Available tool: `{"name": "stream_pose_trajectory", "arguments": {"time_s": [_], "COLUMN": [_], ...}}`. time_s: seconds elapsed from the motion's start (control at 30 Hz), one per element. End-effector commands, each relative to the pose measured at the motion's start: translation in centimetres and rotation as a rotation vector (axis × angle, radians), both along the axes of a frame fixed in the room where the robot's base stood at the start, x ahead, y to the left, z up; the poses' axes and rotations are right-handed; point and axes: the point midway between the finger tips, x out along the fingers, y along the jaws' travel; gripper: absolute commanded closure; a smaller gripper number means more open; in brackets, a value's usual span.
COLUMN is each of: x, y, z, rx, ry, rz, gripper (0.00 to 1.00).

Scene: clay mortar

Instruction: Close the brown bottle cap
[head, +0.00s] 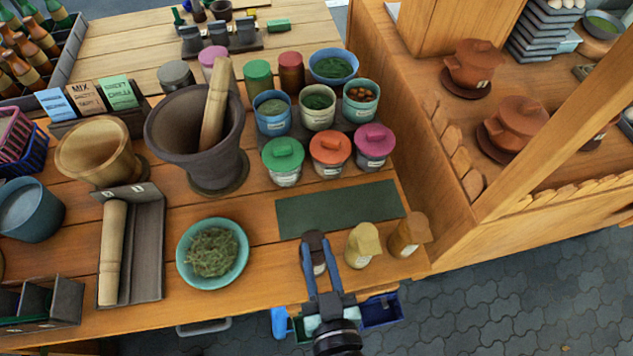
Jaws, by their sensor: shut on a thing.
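My gripper (318,246) reaches in from the front edge of the table, its two blue fingers on either side of a small dark brown-topped bottle (315,238). It is shut on that bottle, near its top. A pale label shows between the fingers; the lower part is largely hidden. To its right stand a yellow-topped bottle (362,245) and an orange-brown-topped bottle (408,235), both upright and apart from my gripper. I cannot tell whether the cap of the held bottle is open or closed.
A dark green mat (338,208) lies just behind the bottles. A teal bowl of herbs (212,253) is to the left. Lidded jars (283,160) and a large mortar (195,135) stand farther back. The table's front edge is close to the bottles.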

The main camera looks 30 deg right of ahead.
Motion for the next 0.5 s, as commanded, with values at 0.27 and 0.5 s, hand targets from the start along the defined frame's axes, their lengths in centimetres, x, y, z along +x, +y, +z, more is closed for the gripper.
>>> {"name": "stream_pose_trajectory", "arguments": {"time_s": [0.27, 0.5], "x": [-0.8, -1.1], "y": [0.3, 0.4], "z": [-3.0, -4.0], "rx": [-0.063, -0.115], "ry": [-0.217, -0.397], "rz": [0.001, 0.001], "gripper": [1.00, 1.00]}}
